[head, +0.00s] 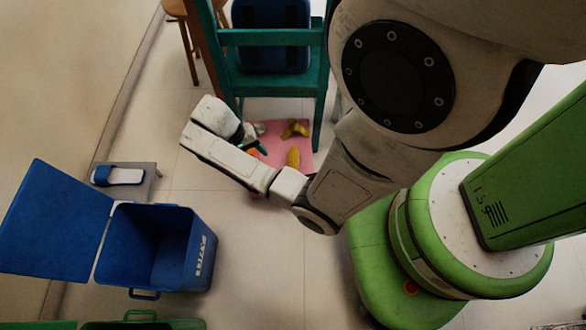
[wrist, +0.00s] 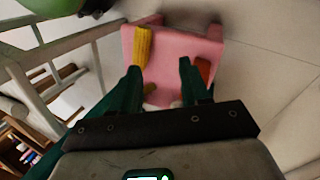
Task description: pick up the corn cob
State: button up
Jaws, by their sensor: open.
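The corn cob (head: 293,157) is a yellow, elongated piece lying on a pink surface (head: 279,134) in the head view. In the wrist view the corn cob (wrist: 143,45) lies near the left edge of the pink surface (wrist: 176,50), just beyond the tip of the left finger. My gripper (wrist: 161,72) is open, with its dark green fingers spread over the pink surface and nothing seen between the tips. In the head view my gripper (head: 259,142) is left of the corn cob, apart from it and partly hidden by my wrist.
A yellow banana-like piece (head: 295,129) lies behind the corn cob. An orange-red piece (wrist: 203,68) lies by the right finger. A teal chair (head: 270,38) stands behind. An open blue bin (head: 160,248) stands at front left.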

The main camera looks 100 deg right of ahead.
aim_at(291, 159)
jog(key=s+d+f+m+b, duration=0.1)
jog(key=s+d+f+b, duration=0.1)
jog(key=s+f, duration=0.1)
jog(key=s+d+f+m+g+b, duration=0.1)
jog(key=s+d+f+m+b, duration=0.1)
jog(key=f, duration=0.3)
jog(key=s+d+f+m+y+b, duration=0.1)
jog(key=s+d+f+b, duration=0.1)
jog(key=s+f+b, duration=0.1)
jog(key=shift+s+d+f+g, duration=0.2)
jog(key=shift+s+f+g, duration=0.15)
jog(key=shift+f, duration=0.1)
jog(key=b+x, duration=0.3)
jog(key=x, duration=0.1)
jog(key=shift+d, duration=0.2)
jog(key=shift+s+a+f+b, duration=0.15)
jog(key=shift+s+f+b, duration=0.2)
jog(key=shift+f, duration=0.2)
jog(key=shift+a+f, duration=0.1)
jog(key=shift+f, duration=0.05)
jog(key=c, duration=0.7)
jog(key=shift+s, duration=0.1)
